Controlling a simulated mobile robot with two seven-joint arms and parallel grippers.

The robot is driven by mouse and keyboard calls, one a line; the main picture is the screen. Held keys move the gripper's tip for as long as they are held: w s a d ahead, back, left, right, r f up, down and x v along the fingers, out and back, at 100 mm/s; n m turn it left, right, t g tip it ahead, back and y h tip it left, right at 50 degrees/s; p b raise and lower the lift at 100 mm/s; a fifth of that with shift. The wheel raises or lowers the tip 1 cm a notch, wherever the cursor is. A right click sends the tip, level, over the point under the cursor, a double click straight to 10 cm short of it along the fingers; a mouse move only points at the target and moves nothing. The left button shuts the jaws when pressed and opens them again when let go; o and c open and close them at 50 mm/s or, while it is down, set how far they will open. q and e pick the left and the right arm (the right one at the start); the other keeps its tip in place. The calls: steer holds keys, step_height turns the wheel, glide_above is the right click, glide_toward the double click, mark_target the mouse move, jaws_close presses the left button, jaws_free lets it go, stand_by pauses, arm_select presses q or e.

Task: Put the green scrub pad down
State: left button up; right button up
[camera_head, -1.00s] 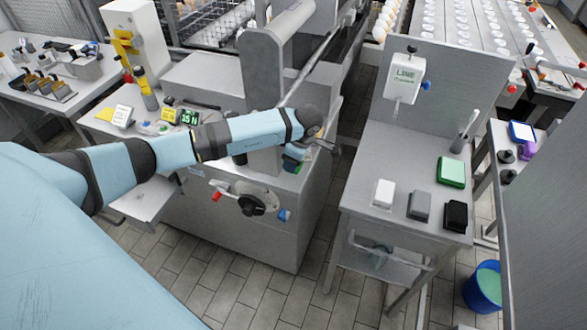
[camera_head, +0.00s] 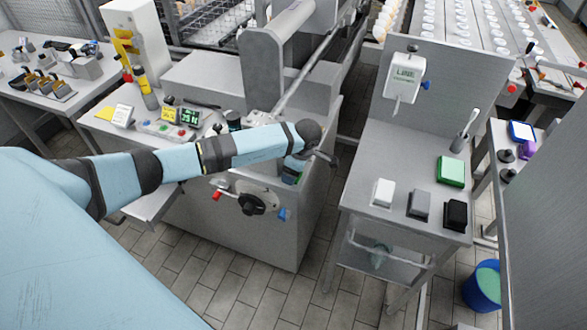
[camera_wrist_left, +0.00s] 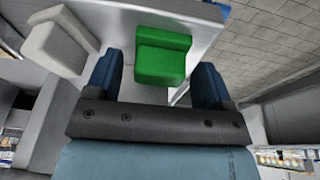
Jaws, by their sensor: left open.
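The green scrub pad (camera_wrist_left: 162,55) is a bright green block in the left wrist view. It appears to rest on a grey metal surface close to its edge, and tiled floor shows beyond. My left gripper (camera_wrist_left: 157,73) is open, with one dark blue finger on each side of the pad and visible gaps. In the head view the gripper (camera_head: 293,164) points down there. My right gripper is not in view.
The grey machine (camera_head: 245,228) has a hand wheel (camera_head: 252,201) on its front. A whitish block (camera_wrist_left: 60,42) stands left of the pad. A side table to the right holds white, grey and black blocks and another green block (camera_head: 451,171). A blue bucket (camera_head: 483,287) stands on the floor.

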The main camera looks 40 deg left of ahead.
arm_select(q)
steer(key=b+v, duration=0.1)
steer(key=v, duration=1.1)
steer(key=s+d+f+g+h, duration=0.1)
steer(key=s+d+f+h, duration=0.25)
steer(key=d, duration=0.45)
steer(key=s+d+f+h, duration=0.3)
steer(key=s+d+h, duration=0.15)
steer(key=d, duration=0.35)
steer(key=s+d+r+n+t+h, duration=0.35)
steer(key=d+n+h, duration=0.3)
steer(key=n, duration=0.25)
steer(key=s+d+r+n+t+h, duration=0.3)
steer(key=d+n+t+h, duration=0.2)
steer(key=n+h, duration=0.3)
steer(key=s+a+f+n+t+y, duration=0.1)
steer(key=s+a+f+n+y, duration=0.5)
steer(key=n, duration=0.9)
steer(key=s+a+f+n+t+y, duration=0.2)
steer(key=s+a+f+n+y, duration=0.4)
steer(key=f+n+y, duration=0.4)
steer(key=a+n, duration=0.1)
steer(key=n, duration=0.5)
steer(key=shift+s+f, duration=0.3)
steer(key=shift+f, duration=0.1)
